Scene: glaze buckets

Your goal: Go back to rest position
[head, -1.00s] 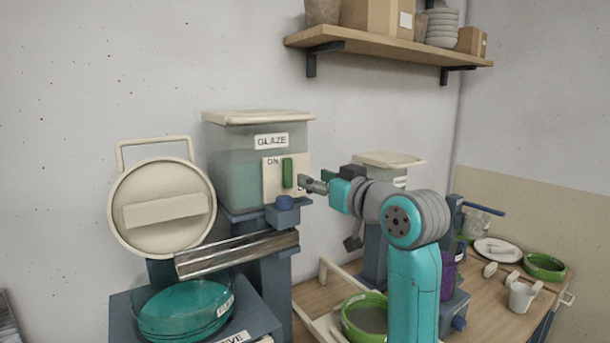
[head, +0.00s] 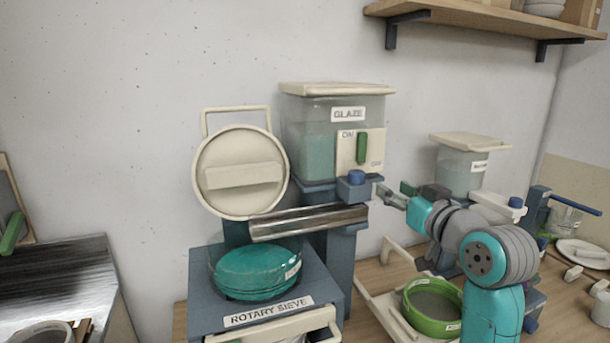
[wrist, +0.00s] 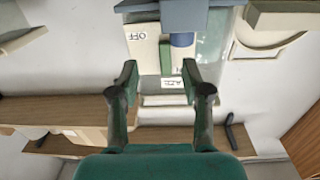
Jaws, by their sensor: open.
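Nothing is between the fingers.
Below the tank, a metal chute (head: 308,222) slopes toward the rotary sieve (head: 256,268), which holds teal glaze. A round cream lid (head: 240,190) stands open behind it. A shelf (head: 480,18) hangs above; the wall space between is clear.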

